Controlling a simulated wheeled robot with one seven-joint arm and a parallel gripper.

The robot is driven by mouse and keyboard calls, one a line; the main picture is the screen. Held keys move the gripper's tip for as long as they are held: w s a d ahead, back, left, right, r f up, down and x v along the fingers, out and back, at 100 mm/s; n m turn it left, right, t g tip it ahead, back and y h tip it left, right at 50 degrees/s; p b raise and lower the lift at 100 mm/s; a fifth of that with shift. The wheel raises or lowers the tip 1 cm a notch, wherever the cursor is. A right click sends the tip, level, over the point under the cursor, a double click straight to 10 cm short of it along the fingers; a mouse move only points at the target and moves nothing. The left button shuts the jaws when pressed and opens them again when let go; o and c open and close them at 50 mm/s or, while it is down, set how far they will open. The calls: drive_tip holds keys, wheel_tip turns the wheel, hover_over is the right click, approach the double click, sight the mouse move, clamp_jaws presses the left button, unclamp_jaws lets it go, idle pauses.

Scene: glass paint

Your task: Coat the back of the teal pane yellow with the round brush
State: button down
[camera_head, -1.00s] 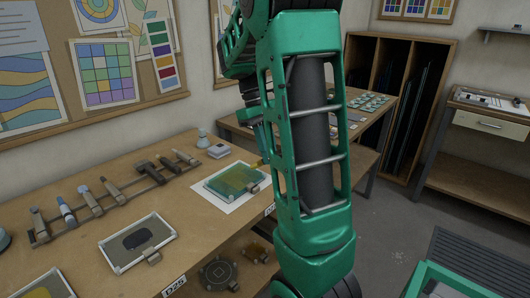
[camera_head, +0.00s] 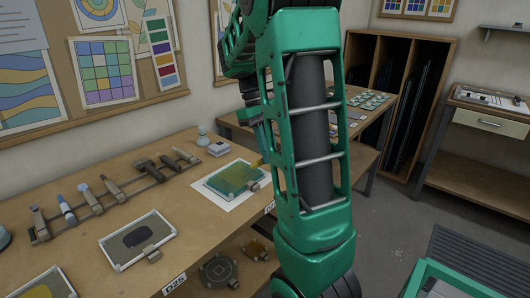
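The teal pane (camera_head: 217,186) lies in a pale frame on a sheet of white paper on the wooden bench. Much of its upper face looks olive-yellow, with a teal strip along the left and near side. A small clip sits at its near right corner. My green arm stands in front of the pane's right side. Dark parts near the end of my arm (camera_head: 260,138) show above the pane's far right corner, but my fingers cannot be made out. A small yellow patch shows just below them. I cannot make out the round brush.
A rack (camera_head: 95,208) of several brushes and tools lies along the bench, left of the pane. A framed pane with a dark patch (camera_head: 138,237) lies nearer, and another with yellow (camera_head: 45,287) at the bottom left. A small pot (camera_head: 203,137) stands behind.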

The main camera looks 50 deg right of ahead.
drive_tip(key=s+a, duration=0.1)
drive_tip(key=a, duration=1.2)
drive_tip(key=shift+a, duration=0.15)
idle(1.3)
drive_tip(key=shift+r, duration=0.1)
drive_tip(key=w, duration=0.3)
drive_tip(key=w+r, duration=0.1)
drive_tip(key=w, duration=0.1)
drive_tip(key=shift+w+a, duration=0.1)
drive_tip(key=shift+w, duration=0.1)
idle(0.4)
drive_tip(key=shift+f, duration=0.2)
drive_tip(key=shift+f, duration=0.2)
